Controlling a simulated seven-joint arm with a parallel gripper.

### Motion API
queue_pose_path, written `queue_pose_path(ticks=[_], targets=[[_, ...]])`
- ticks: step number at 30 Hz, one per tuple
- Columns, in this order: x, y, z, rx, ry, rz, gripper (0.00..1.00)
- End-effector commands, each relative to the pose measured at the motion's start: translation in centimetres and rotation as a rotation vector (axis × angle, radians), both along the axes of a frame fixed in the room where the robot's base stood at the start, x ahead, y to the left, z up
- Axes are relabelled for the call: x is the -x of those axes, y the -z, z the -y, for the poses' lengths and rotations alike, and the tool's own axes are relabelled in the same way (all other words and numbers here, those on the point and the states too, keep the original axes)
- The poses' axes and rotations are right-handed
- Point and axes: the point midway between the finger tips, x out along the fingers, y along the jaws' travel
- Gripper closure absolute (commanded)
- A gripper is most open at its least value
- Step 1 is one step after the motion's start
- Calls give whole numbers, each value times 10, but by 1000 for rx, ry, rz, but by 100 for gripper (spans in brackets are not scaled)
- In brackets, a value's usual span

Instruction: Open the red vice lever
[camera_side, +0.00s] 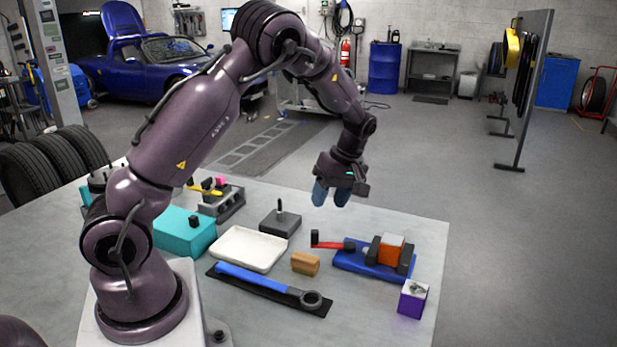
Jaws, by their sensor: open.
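The red vice lever (330,246) sticks out to the left from a small vice with a blue base (347,261) and dark jaws (372,250). The lever has a dark upright knob at its left end. An orange block (391,248) sits between the vice jaws. My gripper (331,194) hangs above the table, up and slightly left of the vice, with blue fingertips pointing down.
Near the vice are a purple box (413,299), a wooden cylinder (305,264), a blue-handled wrench (262,284) on a black mat, a white tray (249,249) and a dark block with a peg (280,222). A teal box (184,233) stands further left. The table's right edge is close to the vice.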

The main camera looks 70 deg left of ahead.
Motion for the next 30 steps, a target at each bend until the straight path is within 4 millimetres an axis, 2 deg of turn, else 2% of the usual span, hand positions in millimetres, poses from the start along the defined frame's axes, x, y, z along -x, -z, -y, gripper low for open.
queue_pose_path(ticks=[14, 24, 30], targets=[[36, -60, 63, 224, 646, 113, 53], [68, -98, 102, 260, 1034, 207, 53], [86, -114, 118, 249, 1207, 248, 53]])
